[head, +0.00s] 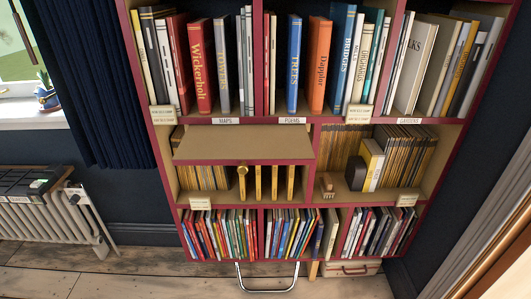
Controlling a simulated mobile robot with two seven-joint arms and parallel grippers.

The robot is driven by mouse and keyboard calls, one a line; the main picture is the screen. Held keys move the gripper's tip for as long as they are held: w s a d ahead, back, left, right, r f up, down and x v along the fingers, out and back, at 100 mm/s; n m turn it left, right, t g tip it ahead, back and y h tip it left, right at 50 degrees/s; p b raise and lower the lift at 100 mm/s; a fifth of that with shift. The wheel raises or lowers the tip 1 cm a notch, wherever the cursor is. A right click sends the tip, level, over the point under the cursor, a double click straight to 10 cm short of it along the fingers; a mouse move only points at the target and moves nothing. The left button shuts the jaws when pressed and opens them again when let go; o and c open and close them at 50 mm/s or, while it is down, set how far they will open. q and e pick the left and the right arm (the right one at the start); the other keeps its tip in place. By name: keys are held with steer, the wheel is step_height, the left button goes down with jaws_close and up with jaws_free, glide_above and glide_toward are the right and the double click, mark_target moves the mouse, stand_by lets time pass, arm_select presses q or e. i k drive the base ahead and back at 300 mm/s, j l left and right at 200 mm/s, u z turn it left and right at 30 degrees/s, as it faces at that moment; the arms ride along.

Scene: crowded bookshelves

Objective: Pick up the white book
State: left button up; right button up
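Several white or pale books stand upright on the top shelf of the bookcase. A wide white book (415,68) with dark letters ending in "LKS" leans at the right. A slimmer white book (360,60) stands left of it, and another pale one (168,62) is at the left end. I cannot tell which of these is the white book of the task. Neither of my grippers is in view.
The red-edged bookcase (265,120) is crowded. A brown flap or board (243,147) juts out at mid height. A small wooden object (327,185) and a yellow-and-white book (372,163) are on the middle shelf. A radiator (45,222) stands left; wooden floor (130,284) shows below.

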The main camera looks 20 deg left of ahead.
mark_target(423, 35)
steer(key=i+j, duration=0.25)
steer(key=i, duration=0.25)
steer(key=i+j, duration=0.2)
steer(key=i, duration=0.3)
